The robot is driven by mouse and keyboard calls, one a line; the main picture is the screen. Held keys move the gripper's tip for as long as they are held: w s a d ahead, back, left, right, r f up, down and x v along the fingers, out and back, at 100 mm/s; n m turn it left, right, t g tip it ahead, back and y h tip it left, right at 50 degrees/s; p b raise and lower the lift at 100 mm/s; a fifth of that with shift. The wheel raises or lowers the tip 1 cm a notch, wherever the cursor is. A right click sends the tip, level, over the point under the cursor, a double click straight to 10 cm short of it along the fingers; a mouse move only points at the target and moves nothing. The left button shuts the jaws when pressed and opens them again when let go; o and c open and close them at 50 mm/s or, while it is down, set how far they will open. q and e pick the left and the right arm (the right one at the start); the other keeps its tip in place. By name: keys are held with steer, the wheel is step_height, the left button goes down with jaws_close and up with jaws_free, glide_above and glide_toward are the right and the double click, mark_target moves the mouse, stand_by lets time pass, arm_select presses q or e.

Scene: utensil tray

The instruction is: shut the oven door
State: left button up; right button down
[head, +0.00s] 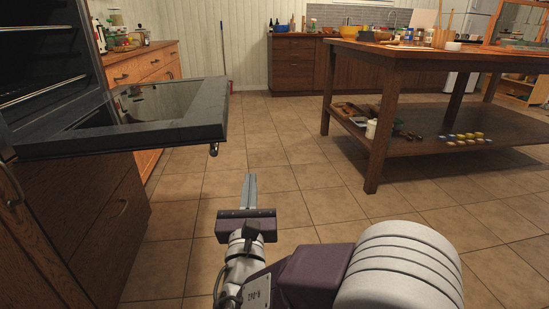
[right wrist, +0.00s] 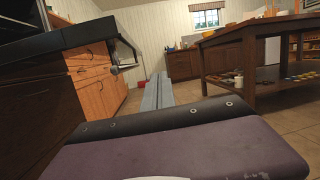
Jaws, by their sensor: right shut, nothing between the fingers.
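The oven door (head: 135,130) is open and lies flat, sticking out to the right from the oven (head: 40,70) at the left of the head view. It has a dark frame around a glass panel, with a handle end (head: 214,149) below its outer edge. In the right wrist view the door (right wrist: 85,37) shows at the upper left. My right gripper (head: 249,180) is shut and empty, in front of the door and to its right, apart from it. The shut fingers (right wrist: 158,90) also show in the right wrist view. My left gripper is not in view.
A wooden table (head: 400,58) with a lower shelf holding small items stands at the right. Wooden drawers (head: 150,70) stand behind the door. A counter (head: 300,62) lines the back wall. The tiled floor (head: 270,130) between is clear.

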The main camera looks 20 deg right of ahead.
steer(key=a+n+t+y, duration=0.1)
steer(key=a+y, duration=0.2)
steer(key=a, duration=0.2)
steer(key=w+d+r+b, duration=0.2)
steer(key=w+r+b, duration=0.1)
steer(key=w+r, duration=0.3)
steer(key=shift+w+d, duration=0.25)
steer(key=shift+w, duration=1)
steer(key=shift+r, duration=0.1)
